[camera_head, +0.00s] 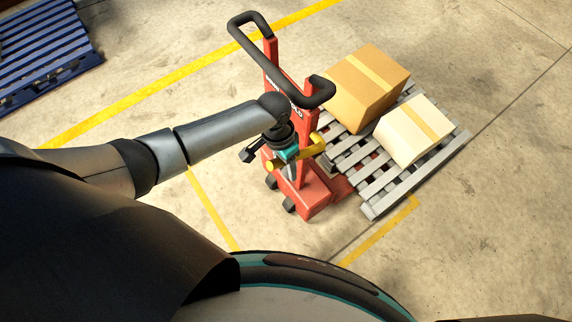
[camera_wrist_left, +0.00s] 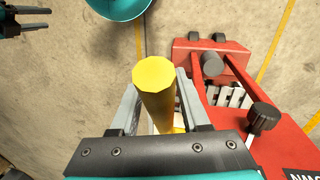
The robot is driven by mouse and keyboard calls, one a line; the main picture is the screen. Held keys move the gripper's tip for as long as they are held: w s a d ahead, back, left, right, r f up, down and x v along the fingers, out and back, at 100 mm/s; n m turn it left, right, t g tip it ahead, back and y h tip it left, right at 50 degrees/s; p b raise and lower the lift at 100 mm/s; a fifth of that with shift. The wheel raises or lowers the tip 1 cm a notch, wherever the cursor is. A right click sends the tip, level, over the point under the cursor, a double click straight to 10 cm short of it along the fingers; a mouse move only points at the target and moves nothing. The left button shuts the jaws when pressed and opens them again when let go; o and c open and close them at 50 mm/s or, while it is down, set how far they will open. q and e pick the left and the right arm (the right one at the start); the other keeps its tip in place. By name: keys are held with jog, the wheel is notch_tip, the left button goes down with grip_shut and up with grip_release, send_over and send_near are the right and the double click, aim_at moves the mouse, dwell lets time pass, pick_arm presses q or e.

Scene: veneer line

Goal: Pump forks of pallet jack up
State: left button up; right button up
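The red pallet jack (camera_head: 309,197) stands upright in the middle of the head view, with a black loop handle (camera_head: 245,18) on top. Its yellow pump handle (camera_head: 318,146) sits low on the mast; the wrist view shows the bar's end (camera_wrist_left: 153,73). My left gripper (camera_head: 290,157) is at this yellow bar. In the wrist view its grey fingers (camera_wrist_left: 157,100) lie close along both sides of it and look shut on it. A dark gripper (camera_wrist_left: 35,18) at the wrist view's top left, apparently my right one, shows two separated fingers and is empty. The forks are mostly hidden under the pallet.
A grey pallet (camera_head: 375,208) on the jack's far side carries a brown box (camera_head: 352,98) and a paler box (camera_head: 408,140). A blue pallet (camera_head: 45,50) lies at the far left. Yellow lines mark the concrete floor, which is clear at the right.

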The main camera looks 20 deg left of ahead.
pick_arm(q)
grip_shut()
dwell(1.1)
